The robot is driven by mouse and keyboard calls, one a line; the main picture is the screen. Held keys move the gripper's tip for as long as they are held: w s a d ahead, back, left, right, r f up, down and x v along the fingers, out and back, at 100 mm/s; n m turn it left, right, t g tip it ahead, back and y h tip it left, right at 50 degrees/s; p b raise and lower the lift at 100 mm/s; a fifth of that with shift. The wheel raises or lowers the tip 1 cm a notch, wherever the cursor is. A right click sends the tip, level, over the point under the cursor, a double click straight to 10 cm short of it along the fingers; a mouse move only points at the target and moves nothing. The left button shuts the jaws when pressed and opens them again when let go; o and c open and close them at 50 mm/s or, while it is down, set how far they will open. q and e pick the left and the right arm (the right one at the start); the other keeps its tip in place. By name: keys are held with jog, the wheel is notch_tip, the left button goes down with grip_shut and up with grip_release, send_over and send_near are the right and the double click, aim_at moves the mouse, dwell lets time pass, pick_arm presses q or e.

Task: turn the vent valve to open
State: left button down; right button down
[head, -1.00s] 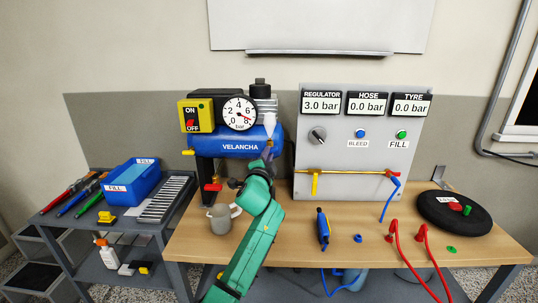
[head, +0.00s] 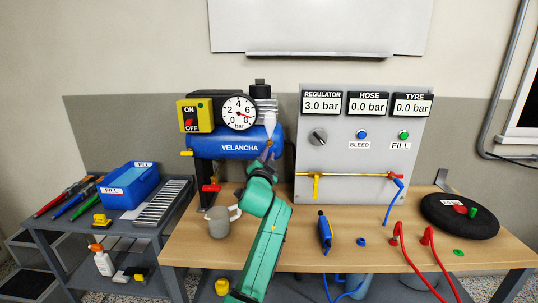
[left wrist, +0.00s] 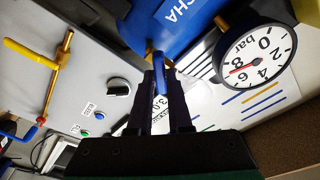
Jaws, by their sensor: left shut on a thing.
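My left gripper (head: 269,152) is at the right end of the blue compressor tank (head: 215,146). In the left wrist view, its dark fingers (left wrist: 160,72) are shut on a small blue handle (left wrist: 158,62), with a brass fitting (left wrist: 148,48) beside it at the tank. I take this handle to be the vent valve's; no label on it can be read. The fingers hide most of it in the head view. The round gauge (head: 239,113) above the tank shows its red needle near 8 in the left wrist view. My right gripper is not in view.
The grey panel (head: 330,185) stands just right of my left gripper, with a brass pipe and yellow lever (head: 316,188).

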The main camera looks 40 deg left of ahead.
pick_arm(q)
jog(key=shift+f+n+b, duration=0.25)
jog(key=shift+n+b, duration=0.25)
jog(key=shift+b, duration=0.05)
jog(key=n+b, duration=0.2)
jog(key=n, duration=0.1)
jog(key=shift+y+b, duration=0.3)
jog(key=shift+y, duration=0.1)
jog(key=shift+n, duration=0.3)
jog(key=shift+r+n, duration=0.1)
jog(key=shift+n, duration=0.2)
jog(key=shift+b, duration=0.3)
jog(key=shift+w+n+y+b, duration=0.1)
jog(key=shift+n+y+b, duration=0.2)
jog(key=shift+n+b, duration=0.35)
jog(key=n+b, duration=0.2)
jog(key=n, duration=0.1)
jog(key=shift+d+n+g+y, duration=0.1)
jog(key=shift+n+g+y, duration=0.2)
jog(key=shift+n+g, duration=0.1)
jog(key=c, duration=0.7)
grip_release()
